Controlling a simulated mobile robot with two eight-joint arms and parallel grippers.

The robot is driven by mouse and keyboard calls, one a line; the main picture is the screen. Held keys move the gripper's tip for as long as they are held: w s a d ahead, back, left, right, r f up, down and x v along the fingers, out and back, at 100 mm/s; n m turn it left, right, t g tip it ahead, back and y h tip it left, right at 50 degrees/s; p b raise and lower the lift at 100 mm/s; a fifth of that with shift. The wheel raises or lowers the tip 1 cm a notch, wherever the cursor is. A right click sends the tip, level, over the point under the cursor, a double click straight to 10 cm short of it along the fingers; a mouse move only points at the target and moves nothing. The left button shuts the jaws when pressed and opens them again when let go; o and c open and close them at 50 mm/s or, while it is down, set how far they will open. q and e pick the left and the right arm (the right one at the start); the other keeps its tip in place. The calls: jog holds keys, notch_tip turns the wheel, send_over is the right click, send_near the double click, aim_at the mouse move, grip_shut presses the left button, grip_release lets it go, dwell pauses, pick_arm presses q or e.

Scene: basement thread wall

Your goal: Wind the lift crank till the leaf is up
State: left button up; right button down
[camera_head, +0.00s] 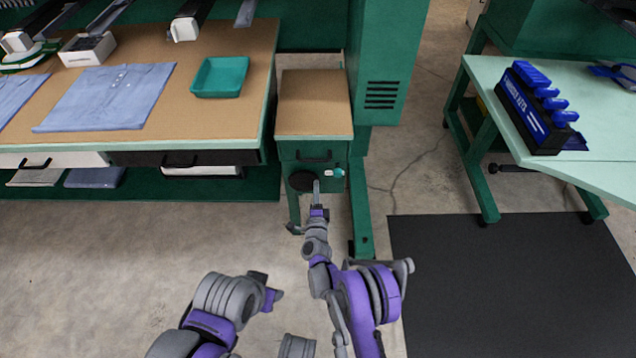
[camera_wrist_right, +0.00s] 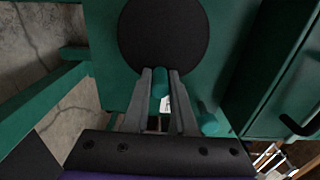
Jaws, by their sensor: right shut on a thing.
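The crank is a round black disc (camera_head: 302,182) on the front of a green cabinet (camera_head: 314,146). In the right wrist view, the disc (camera_wrist_right: 163,35) is at the top, with a teal grip (camera_wrist_right: 160,80) at its edge. My right gripper (camera_head: 317,186) is in front of the disc, its two grey fingers closed on either side of the teal grip. A tan board (camera_head: 313,103), possibly the leaf, looks flat on top of the cabinet. My left gripper (camera_head: 268,290) is low in the head view, away from the crank; its jaw opening is unclear.
A teal knob (camera_head: 338,172) sits just right of the disc. A workbench (camera_head: 205,115) with folded shirts and a teal tray (camera_head: 220,77) stands left. A green post (camera_head: 375,60) rises behind right. A pale green table (camera_head: 484,85) and black mat (camera_head: 500,280) are right.

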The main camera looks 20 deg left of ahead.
aim_at(299, 190)
jog(key=shift+s+a+f+b, duration=0.15)
jog(key=shift+a+f+b, duration=0.1)
jog(key=shift+f+b, duration=0.2)
jog(key=f, duration=0.1)
jog(key=a+b, duration=0.1)
jog(key=f, duration=0.1)
jog(key=shift+s+a+f, duration=0.25)
jog(key=shift+a+f, duration=0.05)
jog(key=a, duration=0.2)
jog(key=s+a, duration=0.1)
jog(key=a, duration=0.1)
jog(key=shift+f, duration=0.15)
jog(key=c, duration=0.7)
grip_release()
jog(key=shift+d, duration=0.15)
